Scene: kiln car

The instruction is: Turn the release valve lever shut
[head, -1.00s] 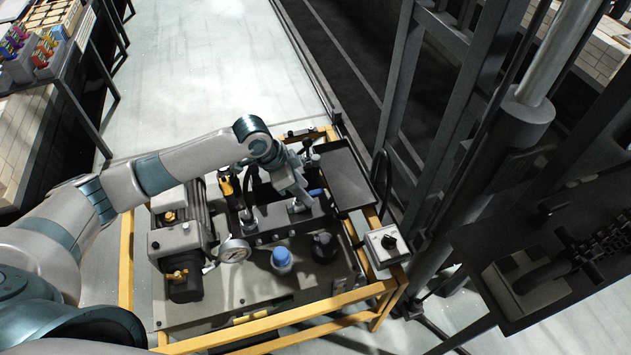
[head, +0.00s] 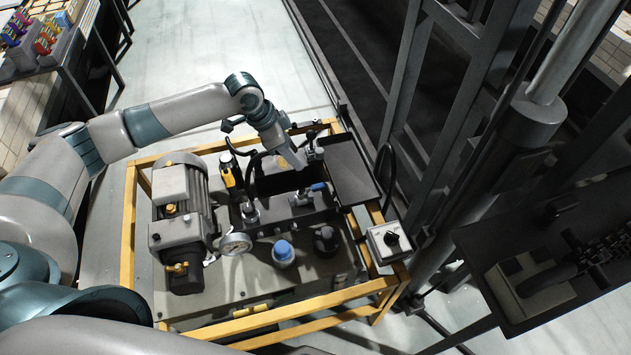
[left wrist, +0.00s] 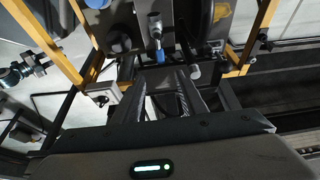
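The release valve is a silver body (head: 302,199) on a dark block of the yellow-framed power unit. Its lever has a blue grip (head: 318,187) pointing up and right in the head view. In the left wrist view the blue grip (left wrist: 160,56) hangs below the silver body (left wrist: 155,24), just beyond my fingertips. My left gripper (head: 296,164) is above and behind the valve, apart from the lever. The left wrist view shows its two fingers (left wrist: 162,82) spread with nothing between them. My right gripper is not seen.
A grey motor (head: 181,205), a pressure gauge (head: 236,244), a blue cap (head: 283,252) and a black knob (head: 325,241) crowd the unit. A black tray (head: 352,170) and switch box (head: 388,242) lie right. Dark steel uprights stand beyond.

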